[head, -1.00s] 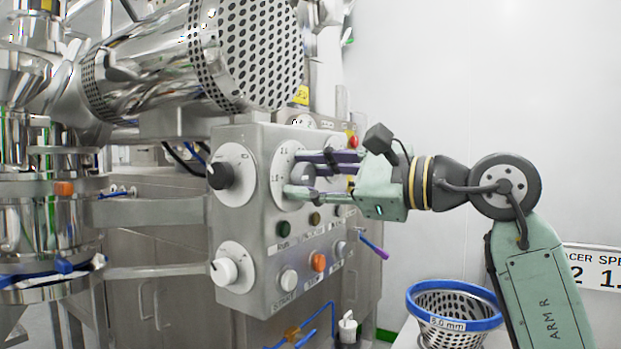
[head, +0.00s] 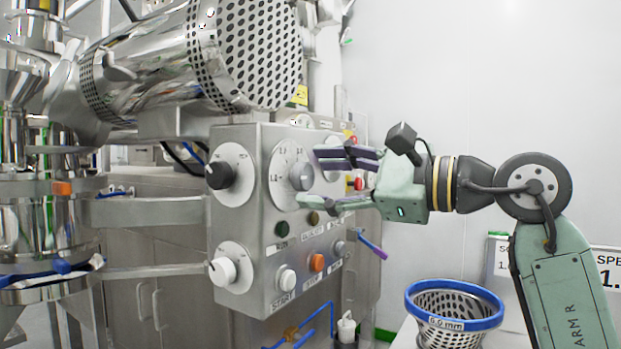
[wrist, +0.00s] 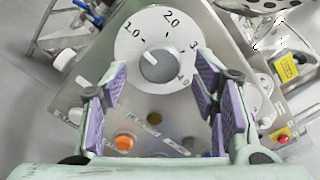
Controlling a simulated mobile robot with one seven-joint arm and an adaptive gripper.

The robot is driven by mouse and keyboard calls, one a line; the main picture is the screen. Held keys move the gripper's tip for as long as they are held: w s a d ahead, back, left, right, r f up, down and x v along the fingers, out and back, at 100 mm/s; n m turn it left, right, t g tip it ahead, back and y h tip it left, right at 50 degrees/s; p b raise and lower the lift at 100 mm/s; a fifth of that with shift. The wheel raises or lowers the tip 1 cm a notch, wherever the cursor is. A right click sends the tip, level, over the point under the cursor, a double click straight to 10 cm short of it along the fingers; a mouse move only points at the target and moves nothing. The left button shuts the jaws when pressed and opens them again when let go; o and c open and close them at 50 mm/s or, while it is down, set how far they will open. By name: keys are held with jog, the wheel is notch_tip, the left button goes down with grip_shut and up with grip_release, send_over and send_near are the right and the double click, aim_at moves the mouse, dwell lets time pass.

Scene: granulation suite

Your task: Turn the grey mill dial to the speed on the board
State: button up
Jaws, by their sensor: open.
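The grey mill dial (head: 301,177) sits on a white round scale plate on the front of a steel control box. In the wrist view the dial (wrist: 158,67) is fully seen, with 1.0, 2.0 and a partly hidden 3 around it. A light mark on its upper left side seems to face the 1.0; the exact setting is hard to read. My gripper (head: 312,180) is open, its purple-padded fingers just clear of the dial. The board (head: 607,270) is mostly cut off behind my arm; only "SPE" and "1." show.
A black knob (head: 222,175) and a white knob (head: 224,270) are left of the dial. A blue-rimmed basket (head: 455,300) stands at lower right. The white wall side is free.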

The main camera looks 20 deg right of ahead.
jog(key=v, duration=0.9)
jog(key=shift+s+d, duration=0.2)
